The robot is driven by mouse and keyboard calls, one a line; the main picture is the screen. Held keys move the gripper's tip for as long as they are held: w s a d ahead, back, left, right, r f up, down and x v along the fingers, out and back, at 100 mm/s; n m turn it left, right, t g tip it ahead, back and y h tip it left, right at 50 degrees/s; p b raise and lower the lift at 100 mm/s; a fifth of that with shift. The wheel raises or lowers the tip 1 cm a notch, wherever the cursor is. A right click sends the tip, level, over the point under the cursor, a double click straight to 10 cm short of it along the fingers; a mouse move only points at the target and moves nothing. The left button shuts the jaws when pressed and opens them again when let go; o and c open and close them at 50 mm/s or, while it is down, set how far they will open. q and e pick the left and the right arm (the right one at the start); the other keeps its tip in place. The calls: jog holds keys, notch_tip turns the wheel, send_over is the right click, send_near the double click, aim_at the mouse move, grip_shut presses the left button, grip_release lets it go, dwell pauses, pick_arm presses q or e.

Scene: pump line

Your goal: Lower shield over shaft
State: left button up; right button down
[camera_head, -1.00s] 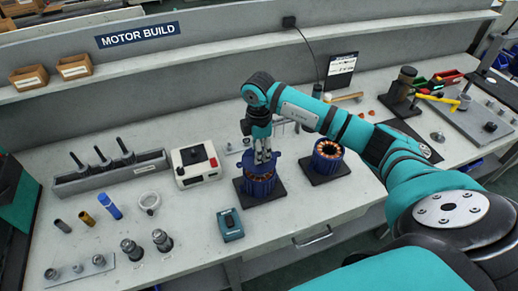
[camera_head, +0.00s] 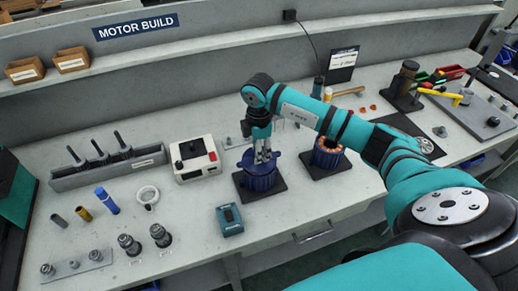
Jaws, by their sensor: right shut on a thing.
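My right gripper (camera_head: 263,157) points down and is shut on the blue shield (camera_head: 248,161). The shield sits at the top of the left blue motor housing (camera_head: 258,182), and I see no clear gap between them. The housing stands upright on a black base plate. The shaft is hidden under the shield and gripper, and the copper windings of this housing no longer show. My left gripper is not in view.
A second blue housing (camera_head: 327,152) with open copper windings stands just right, behind my right forearm. A white control box (camera_head: 195,157) is to the left, and a teal device (camera_head: 230,220) lies in front. The bench front between them is clear.

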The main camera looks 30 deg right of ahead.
jog(key=shift+f, duration=0.3)
jog(key=c, duration=0.5)
grip_release()
jog(key=shift+r, duration=0.1)
notch_tip(320, 180, up, 12)
jog(key=p, duration=0.8)
dwell(0.4)
jog(key=shift+a+f, duration=0.1)
jog(key=shift+f, duration=0.1)
